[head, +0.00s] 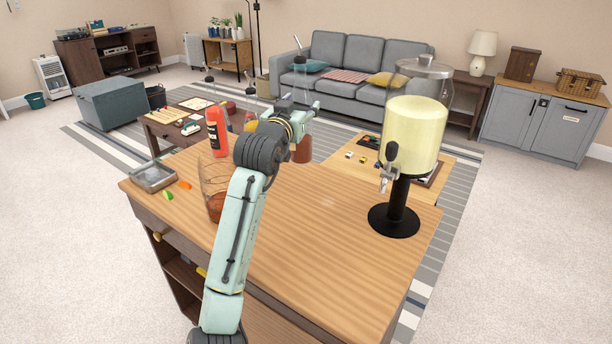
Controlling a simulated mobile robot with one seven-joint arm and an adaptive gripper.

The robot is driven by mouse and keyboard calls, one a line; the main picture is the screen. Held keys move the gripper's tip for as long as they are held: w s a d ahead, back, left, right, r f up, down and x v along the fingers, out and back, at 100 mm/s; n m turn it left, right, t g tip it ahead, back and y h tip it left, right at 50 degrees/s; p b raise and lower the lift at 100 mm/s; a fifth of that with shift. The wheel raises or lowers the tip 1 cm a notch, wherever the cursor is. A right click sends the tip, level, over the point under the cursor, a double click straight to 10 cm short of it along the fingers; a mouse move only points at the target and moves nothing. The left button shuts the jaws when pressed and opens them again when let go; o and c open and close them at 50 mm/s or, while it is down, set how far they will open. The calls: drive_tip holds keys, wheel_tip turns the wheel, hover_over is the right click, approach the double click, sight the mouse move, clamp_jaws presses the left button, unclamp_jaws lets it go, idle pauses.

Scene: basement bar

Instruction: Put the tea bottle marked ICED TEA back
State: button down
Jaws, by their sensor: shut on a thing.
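My gripper (303,112) is at the end of my raised arm, over the far part of the wooden counter. It is shut on a clear bottle with red-brown liquid, most likely the tea bottle (302,151). The gripper hides its middle; its clear upper part and dark cap show above, its liquid below. The bottle looks upright. I cannot read any ICED TEA marking, nor tell whether its base touches the counter. A clear vessel with red-brown contents (214,207) is partly behind my arm.
A drink dispenser (414,135) with pale yellow liquid stands on the counter's right. A metal tray (153,178) and small orange and green pieces lie at the left. A low table and grey sofa (345,62) are beyond.

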sight(298, 148)
wheel_tip(298, 148, down, 5)
drive_tip(key=shift+s+a+f+p, duration=0.1)
drive_tip(key=shift+p, duration=0.65)
drive_tip(key=shift+f+p, duration=0.45)
drive_tip(key=shift+f, duration=1.7)
drive_tip(key=shift+f, duration=0.15)
drive_tip(key=c, duration=0.8)
unclamp_jaws()
drive_tip(key=shift+o, duration=0.2)
